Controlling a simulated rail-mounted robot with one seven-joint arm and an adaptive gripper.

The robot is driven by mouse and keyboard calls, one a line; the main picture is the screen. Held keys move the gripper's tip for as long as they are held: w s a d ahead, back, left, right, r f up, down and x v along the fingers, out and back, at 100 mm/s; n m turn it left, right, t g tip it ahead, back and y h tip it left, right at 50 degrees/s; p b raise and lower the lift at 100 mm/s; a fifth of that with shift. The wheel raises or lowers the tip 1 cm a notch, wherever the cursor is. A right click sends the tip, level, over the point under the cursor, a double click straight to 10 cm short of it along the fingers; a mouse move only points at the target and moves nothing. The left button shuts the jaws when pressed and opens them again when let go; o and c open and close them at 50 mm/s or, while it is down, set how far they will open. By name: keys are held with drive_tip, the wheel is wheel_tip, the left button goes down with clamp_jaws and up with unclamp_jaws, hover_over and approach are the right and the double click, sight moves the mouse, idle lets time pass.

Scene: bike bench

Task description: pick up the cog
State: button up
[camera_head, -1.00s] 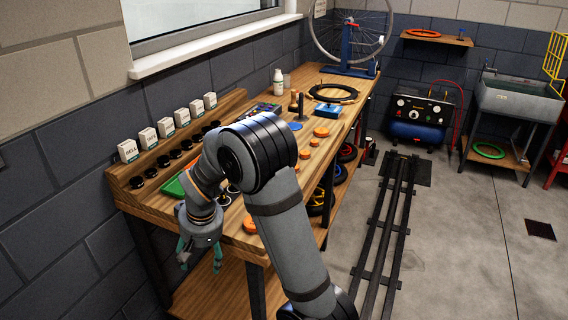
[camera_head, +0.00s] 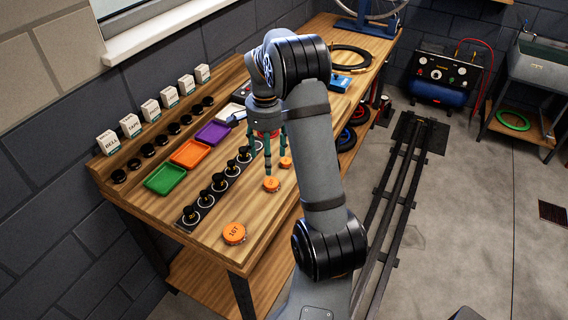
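Several orange discs lie on the wooden bench; the nearest (camera_head: 234,233) is marked with a size that looks like "16T". I take these as cogs, but cannot tell which one the task means. A smaller orange disc (camera_head: 271,185) lies further back, and another (camera_head: 285,162) lies just behind it. My gripper (camera_head: 267,172) points down over the bench with its teal fingers spread, close to the two smaller discs. No object shows between the fingers. Part of the bench behind is hidden by my arm.
A black strip (camera_head: 190,215) with upright black knobs lies left of the discs. Green (camera_head: 165,178), orange (camera_head: 190,153) and purple (camera_head: 212,133) trays sit beyond it. Labelled boxes (camera_head: 108,142) and black pots line the back shelf. Bare wood surrounds the nearest disc.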

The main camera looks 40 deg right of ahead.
sight(271, 182)
drive_tip(key=f, duration=0.3)
drive_tip(key=shift+s+a+f, duration=0.15)
drive_tip(key=shift+s+f, duration=0.05)
drive_tip(key=shift+f, duration=0.15)
drive_tip(key=shift+f+p, duration=0.4)
drive_tip(key=shift+f, duration=0.3)
drive_tip(key=f, duration=0.1)
drive_tip(key=f+p, duration=0.1)
drive_tip(key=f, duration=0.1)
drive_tip(key=shift+s+f, duration=0.25)
drive_tip(key=shift+w+d+f+p, duration=0.1)
drive_tip(key=shift+d+f+p, duration=0.15)
drive_tip(key=shift+f, duration=0.35)
drive_tip(key=shift+a, duration=0.1)
drive_tip(key=shift+c, duration=0.5)
drive_tip(key=c, duration=1.1)
drive_tip(key=shift+c, duration=0.3)
